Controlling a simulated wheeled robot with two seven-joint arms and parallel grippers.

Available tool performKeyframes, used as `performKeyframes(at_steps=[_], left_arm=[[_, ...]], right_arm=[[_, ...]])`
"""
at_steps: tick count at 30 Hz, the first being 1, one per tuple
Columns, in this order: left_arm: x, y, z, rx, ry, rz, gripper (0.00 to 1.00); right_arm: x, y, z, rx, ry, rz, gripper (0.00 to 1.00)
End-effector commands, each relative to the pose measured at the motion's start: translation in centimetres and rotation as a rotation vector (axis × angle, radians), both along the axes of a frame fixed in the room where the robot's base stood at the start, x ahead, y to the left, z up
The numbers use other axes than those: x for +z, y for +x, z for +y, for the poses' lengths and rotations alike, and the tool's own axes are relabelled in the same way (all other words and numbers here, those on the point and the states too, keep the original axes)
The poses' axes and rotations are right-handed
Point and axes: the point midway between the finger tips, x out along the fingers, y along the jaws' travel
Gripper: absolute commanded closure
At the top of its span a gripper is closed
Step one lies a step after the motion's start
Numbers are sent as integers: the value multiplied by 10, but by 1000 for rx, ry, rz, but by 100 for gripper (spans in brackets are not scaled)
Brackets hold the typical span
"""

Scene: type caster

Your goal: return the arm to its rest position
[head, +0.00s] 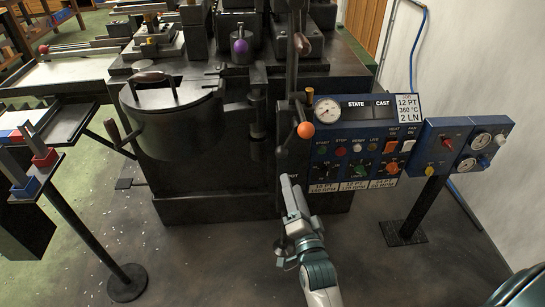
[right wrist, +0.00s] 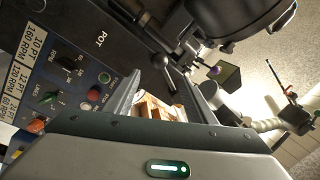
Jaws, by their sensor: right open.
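My right arm reaches in from the bottom of the head view. Its gripper (head: 291,194) is in front of the black machine, below the orange-knobbed lever (head: 305,130) and left of the control panel's lower labels. In the right wrist view the gripper (right wrist: 167,100) has its fingers apart, with nothing held between them. The control panel (right wrist: 75,75) shows beside it on the left, and dark machine parts show above. My left gripper is not visible in the head view.
The blue control panel (head: 352,150) and a side panel (head: 462,150) on a post stand to the right. The dark pot (head: 178,135) is behind left. A stand (head: 128,282) with red and blue blocks is at far left. The floor (head: 215,265) left of my arm is clear.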

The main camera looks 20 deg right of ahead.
Motion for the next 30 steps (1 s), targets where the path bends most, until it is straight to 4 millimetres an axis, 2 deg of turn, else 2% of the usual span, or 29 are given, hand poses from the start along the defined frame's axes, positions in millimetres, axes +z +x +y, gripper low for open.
performKeyframes(at_steps=[7,11,14,17,20,24,26,30], left_arm=[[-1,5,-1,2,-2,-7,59],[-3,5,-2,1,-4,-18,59],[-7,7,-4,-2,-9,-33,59],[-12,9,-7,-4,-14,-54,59],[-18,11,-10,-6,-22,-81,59],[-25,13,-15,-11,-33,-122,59],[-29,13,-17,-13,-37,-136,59],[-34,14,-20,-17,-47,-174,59]], right_arm=[[-6,0,2,6,-12,19,49],[-30,1,10,27,-55,85,49],[-66,-2,23,62,-119,179,49],[-114,-12,38,114,-211,303,49],[-169,-31,53,184,-324,440,49],[-246,-74,70,306,-487,628,49],[-276,-97,75,363,-558,702,49],[-340,-159,80,507,-715,862,49]])
